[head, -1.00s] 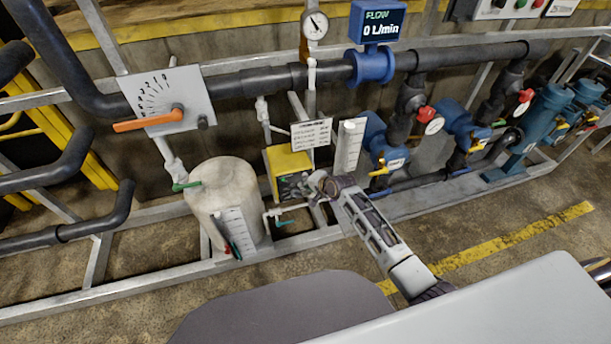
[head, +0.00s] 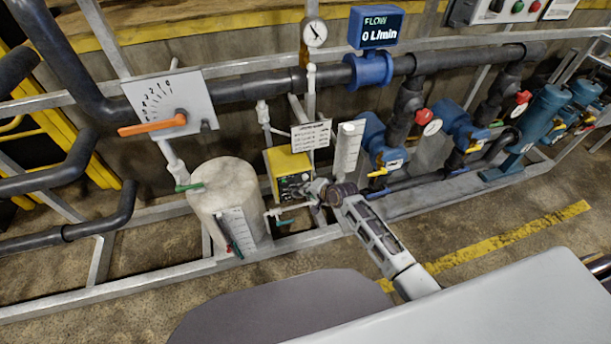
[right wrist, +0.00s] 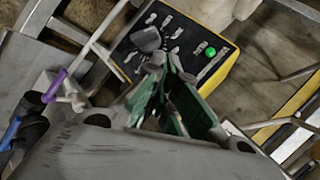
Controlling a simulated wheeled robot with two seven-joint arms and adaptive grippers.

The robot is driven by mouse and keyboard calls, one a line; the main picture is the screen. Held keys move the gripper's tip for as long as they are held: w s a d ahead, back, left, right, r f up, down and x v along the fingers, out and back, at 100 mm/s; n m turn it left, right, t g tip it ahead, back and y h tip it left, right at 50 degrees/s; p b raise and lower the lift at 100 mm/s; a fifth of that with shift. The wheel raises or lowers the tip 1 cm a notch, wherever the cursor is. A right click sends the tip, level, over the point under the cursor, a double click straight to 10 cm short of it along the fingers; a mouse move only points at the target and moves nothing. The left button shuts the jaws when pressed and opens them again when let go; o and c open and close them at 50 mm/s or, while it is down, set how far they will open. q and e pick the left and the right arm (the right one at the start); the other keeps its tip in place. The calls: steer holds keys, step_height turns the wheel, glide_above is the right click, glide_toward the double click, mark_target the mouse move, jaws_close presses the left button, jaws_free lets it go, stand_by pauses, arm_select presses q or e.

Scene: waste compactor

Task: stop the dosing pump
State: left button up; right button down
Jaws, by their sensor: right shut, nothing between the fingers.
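The dosing pump (head: 288,163) is a yellow box with a black front panel, standing right of the white tank. In the right wrist view its panel (right wrist: 184,46) carries a grey knob (right wrist: 147,39), several small pale markings and a bright green round button or lamp (right wrist: 210,52). My right gripper (head: 314,187) is just in front of the panel's right side. In the right wrist view its fingers (right wrist: 166,66) are shut and empty, with the tips close to the knob. I cannot tell whether they touch the panel. My left gripper is out of view.
The white tank (head: 225,200) stands left of the pump. A white card (head: 311,135) and a white scale plate (head: 348,147) stand behind the gripper. The frame rail (head: 290,243) runs low in front.

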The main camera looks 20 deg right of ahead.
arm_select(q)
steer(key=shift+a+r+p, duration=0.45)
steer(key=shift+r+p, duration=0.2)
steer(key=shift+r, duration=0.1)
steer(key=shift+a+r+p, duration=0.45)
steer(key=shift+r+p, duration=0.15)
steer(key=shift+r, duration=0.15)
arm_select(e)
steer(key=shift+s, duration=1.85)
